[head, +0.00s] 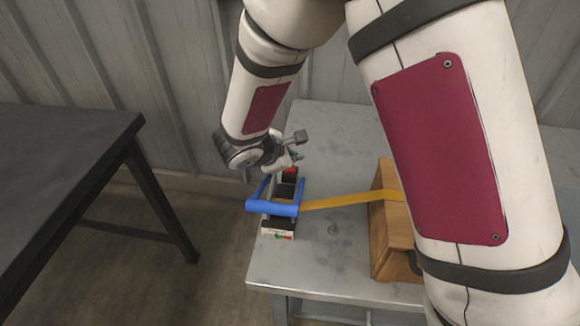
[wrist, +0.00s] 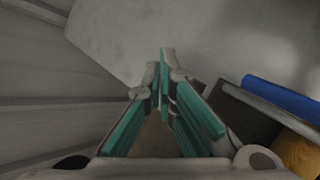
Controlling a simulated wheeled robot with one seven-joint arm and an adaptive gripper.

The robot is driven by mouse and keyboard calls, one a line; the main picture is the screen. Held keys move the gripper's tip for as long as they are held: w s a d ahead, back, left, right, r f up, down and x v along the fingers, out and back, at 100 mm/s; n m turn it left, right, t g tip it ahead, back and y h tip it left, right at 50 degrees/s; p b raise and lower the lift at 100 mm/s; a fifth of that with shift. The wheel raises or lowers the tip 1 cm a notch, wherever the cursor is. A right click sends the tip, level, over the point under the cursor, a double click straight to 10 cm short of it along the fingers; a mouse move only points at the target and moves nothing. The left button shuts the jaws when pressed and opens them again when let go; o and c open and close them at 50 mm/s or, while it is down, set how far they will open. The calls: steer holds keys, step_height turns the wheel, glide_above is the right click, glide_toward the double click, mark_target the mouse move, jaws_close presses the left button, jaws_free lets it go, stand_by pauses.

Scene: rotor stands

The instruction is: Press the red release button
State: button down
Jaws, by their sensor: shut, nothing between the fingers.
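The red release button (head: 290,171) shows as a small red patch at the far end of a dark device (head: 278,219) with a blue handle (head: 272,207), on the grey table. My gripper (head: 297,156) is just above and beside the red patch and partly covers it. I cannot tell whether they touch. In the wrist view my gripper's teal-padded fingers (wrist: 164,78) are shut with nothing between them. There the device's dark body (wrist: 240,115) and blue handle (wrist: 282,98) lie to the right, and the button does not show.
A yellow strap (head: 340,201) runs from the device to a wooden block (head: 387,245) on the grey table (head: 330,130). A dark table (head: 60,160) stands at the left with a gap between. A ribbed wall (head: 185,60) is behind. My arm covers much of the right.

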mark_target(292, 169)
steer(key=shift+f+b, duration=0.75)
steer(key=shift+b, duration=0.35)
stand_by(1.0)
steer(key=shift+r, duration=0.1)
steer(key=shift+r+p, duration=0.4)
steer(key=shift+r, duration=0.3)
steer(key=shift+r+p, duration=1.6)
steer(key=shift+r, duration=0.85)
